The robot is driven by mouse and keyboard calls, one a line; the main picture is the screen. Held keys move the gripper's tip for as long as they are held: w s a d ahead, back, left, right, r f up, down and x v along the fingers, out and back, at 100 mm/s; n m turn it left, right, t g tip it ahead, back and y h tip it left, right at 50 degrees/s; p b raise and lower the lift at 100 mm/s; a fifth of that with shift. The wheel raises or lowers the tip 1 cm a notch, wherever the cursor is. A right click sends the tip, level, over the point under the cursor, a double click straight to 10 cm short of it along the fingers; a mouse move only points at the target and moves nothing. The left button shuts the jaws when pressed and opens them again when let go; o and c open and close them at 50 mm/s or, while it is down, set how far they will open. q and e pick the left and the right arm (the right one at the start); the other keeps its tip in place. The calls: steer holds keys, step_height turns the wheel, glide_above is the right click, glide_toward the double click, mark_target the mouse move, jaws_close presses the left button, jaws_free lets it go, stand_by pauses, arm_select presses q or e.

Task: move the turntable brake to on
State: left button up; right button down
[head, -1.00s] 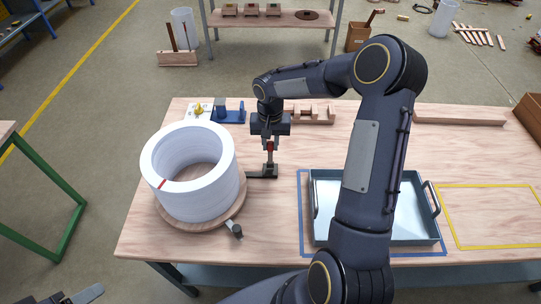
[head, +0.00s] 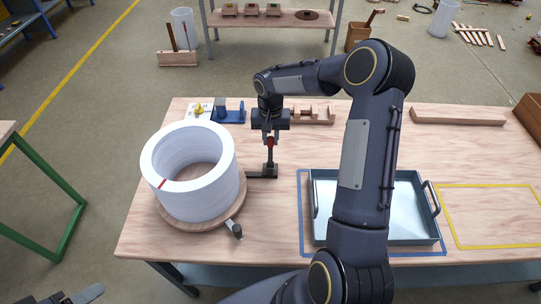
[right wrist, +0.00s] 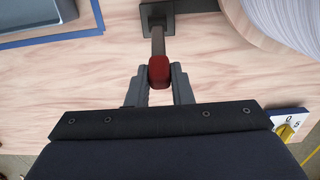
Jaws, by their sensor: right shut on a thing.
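The turntable (head: 232,216) is a round wooden disc under a tall white ring stack (head: 206,185) with a red mark. The brake lever (head: 270,158) has a red grip and rises from a dark base beside the disc's right edge. My right gripper (head: 270,142) comes from above and is shut on the red grip. The right wrist view shows the red grip (right wrist: 159,71) between both fingers, with the stem running to its dark base (right wrist: 160,16). Part of my left gripper (head: 80,296) shows at the bottom left; its jaws are unclear.
A blue-grey tray (head: 325,232) lies right of the brake inside a blue outline. A white dial with a yellow pointer (head: 199,110) and a blue fixture (head: 228,116) stand behind the stack. A wooden block (head: 314,114) lies behind the arm. A yellow outlined area at right is empty.

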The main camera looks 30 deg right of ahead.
steer(key=shift+w+d+f, duration=0.25)
steer(key=shift+w+d, duration=0.1)
steer(key=shift+w, duration=0.2)
steer(key=shift+w+d+f, duration=0.25)
steer(key=shift+w+d, duration=0.05)
steer(key=shift+w, duration=0.2)
steer(key=shift+f, duration=0.1)
steer(key=shift+w+d+f+b, duration=0.25)
steer(key=shift+w+f+b, duration=0.15)
steer(key=shift+f, duration=0.1)
steer(key=shift+w+d+f+b, duration=0.25)
steer(key=shift+w+f, duration=0.1)
steer(key=shift+f, duration=0.1)
steer(key=shift+w+d+f+b, duration=0.15)
steer(key=shift+w+f+b, duration=0.2)
steer(key=shift+f, duration=0.3)
steer(key=shift+w+d+f+b, duration=0.15)
steer(key=shift+f+b, duration=0.25)
steer(key=shift+f, duration=0.2)
